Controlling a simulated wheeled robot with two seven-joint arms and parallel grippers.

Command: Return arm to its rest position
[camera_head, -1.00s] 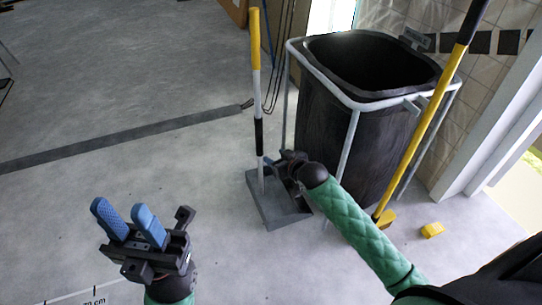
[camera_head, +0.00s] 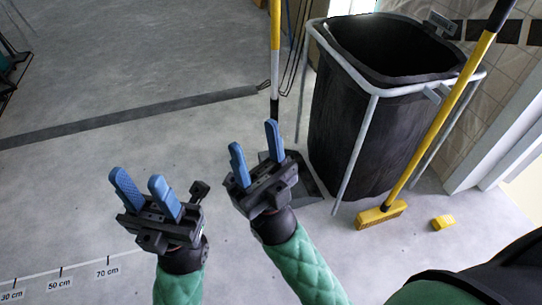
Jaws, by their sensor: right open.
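My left gripper (camera_head: 141,187) is at the lower left, with its two blue fingers apart and nothing between them. My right gripper (camera_head: 254,149) is just right of it, with its blue fingers apart and empty. Both point up and away over the grey floor. The green sleeve of my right arm (camera_head: 303,262) runs down from the gripper to the bottom edge. My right gripper partly hides the dustpan behind it.
A black bin (camera_head: 352,125) in a white frame stands right of centre. A long-handled dustpan (camera_head: 308,184) stands left of the bin. The floor at left is clear, with a marked scale (camera_head: 62,279).

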